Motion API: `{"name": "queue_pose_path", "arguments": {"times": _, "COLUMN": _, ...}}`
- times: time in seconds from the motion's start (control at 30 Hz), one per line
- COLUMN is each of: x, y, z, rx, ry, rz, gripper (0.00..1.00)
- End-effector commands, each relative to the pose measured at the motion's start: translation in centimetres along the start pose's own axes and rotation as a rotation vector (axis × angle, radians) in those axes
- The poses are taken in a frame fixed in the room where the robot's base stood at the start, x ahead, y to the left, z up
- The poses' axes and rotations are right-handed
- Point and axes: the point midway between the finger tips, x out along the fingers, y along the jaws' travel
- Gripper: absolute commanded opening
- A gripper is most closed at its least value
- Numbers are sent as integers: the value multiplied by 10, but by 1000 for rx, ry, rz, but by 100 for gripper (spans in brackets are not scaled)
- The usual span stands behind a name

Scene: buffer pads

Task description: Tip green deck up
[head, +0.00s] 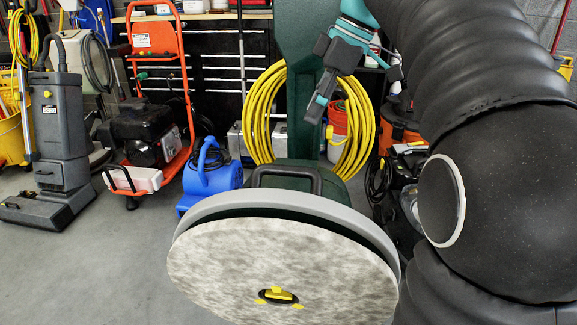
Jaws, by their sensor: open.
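The dark green deck (300,181) of a floor buffer is tipped up in the middle of the head view. Its round underside faces me, with a grey skirt (285,204) around the rim. A mottled pale pad (225,262) covers the underside, with a black and yellow centre piece (278,296). A black handle (287,171) shows at the deck's upper edge. A dark green upright (308,40) stands behind it. My teal and grey gripper (350,84) is open and empty, above the deck and apart from it, in front of the upright.
Coiled yellow cord (262,115) hangs beside the upright. A blue blower (211,170), an orange-framed machine (143,125) and a grey upright cleaner (60,120) stand to the left. Grey floor is clear at the lower left.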

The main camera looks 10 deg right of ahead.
Motion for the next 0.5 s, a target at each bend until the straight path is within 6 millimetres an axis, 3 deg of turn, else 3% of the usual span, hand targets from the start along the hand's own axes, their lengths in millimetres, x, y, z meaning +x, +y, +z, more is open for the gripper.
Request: {"name": "queue_pose_path", "arguments": {"times": 0.5, "x": 92, "y": -1, "z": 0, "rx": 0, "ry": -2, "rz": -4, "gripper": 50}}
